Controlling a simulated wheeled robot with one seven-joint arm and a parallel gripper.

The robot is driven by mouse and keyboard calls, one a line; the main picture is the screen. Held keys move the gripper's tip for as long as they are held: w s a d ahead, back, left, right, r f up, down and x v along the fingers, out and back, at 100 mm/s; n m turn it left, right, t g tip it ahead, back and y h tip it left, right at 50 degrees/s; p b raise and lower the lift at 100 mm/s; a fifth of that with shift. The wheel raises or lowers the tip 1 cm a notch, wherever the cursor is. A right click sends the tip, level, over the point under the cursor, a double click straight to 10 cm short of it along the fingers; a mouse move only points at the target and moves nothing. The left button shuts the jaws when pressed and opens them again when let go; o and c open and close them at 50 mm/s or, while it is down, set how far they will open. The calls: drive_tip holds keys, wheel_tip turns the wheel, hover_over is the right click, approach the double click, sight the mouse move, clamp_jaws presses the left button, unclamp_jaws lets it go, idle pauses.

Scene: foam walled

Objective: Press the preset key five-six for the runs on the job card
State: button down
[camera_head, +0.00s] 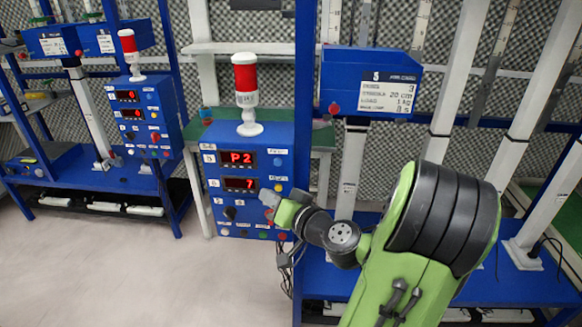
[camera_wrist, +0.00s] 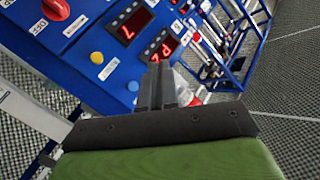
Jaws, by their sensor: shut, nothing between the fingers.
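A blue control box (camera_head: 255,140) in the head view has two red displays, the upper reading P2 (camera_head: 240,158) and the lower 7 (camera_head: 240,184). They also show in the wrist view as P2 (camera_wrist: 160,45) and 7 (camera_wrist: 131,21). Key labels are too small to read. My gripper (camera_head: 268,198) is shut and empty close to the panel; contact cannot be told. The job card (camera_head: 386,97) shows 3, 20 cm, 1 kg.
A red lamp (camera_head: 246,75) stands on the box. A red knob (camera_wrist: 56,8) sits on the panel in the wrist view. A similar blue box (camera_head: 146,115) stands farther left. A blue upright post (camera_head: 305,80) is right of the panel. Grey floor (camera_head: 110,260) at front left is clear.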

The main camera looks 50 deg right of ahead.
sight(278, 162)
drive_tip(key=shift+s+d, duration=0.15)
drive_tip(key=shift+d, duration=0.2)
drive_tip(key=w+d+p, duration=0.1)
drive_tip(key=d, duration=0.1)
drive_tip(key=w+d+p, duration=0.3)
drive_tip(key=w+d, duration=0.1)
drive_tip(key=d, duration=0.1)
drive_tip(key=shift+w, duration=0.2)
idle(1.9)
drive_tip(key=shift+w+d, duration=0.25)
drive_tip(key=shift+w+d+r, duration=0.1)
drive_tip(key=shift+w+d, duration=0.2)
drive_tip(key=shift+d, duration=0.05)
idle(0.7)
drive_tip(key=shift+s, duration=0.1)
drive_tip(key=shift+s+a+b, duration=0.45)
drive_tip(key=shift+a, duration=0.2)
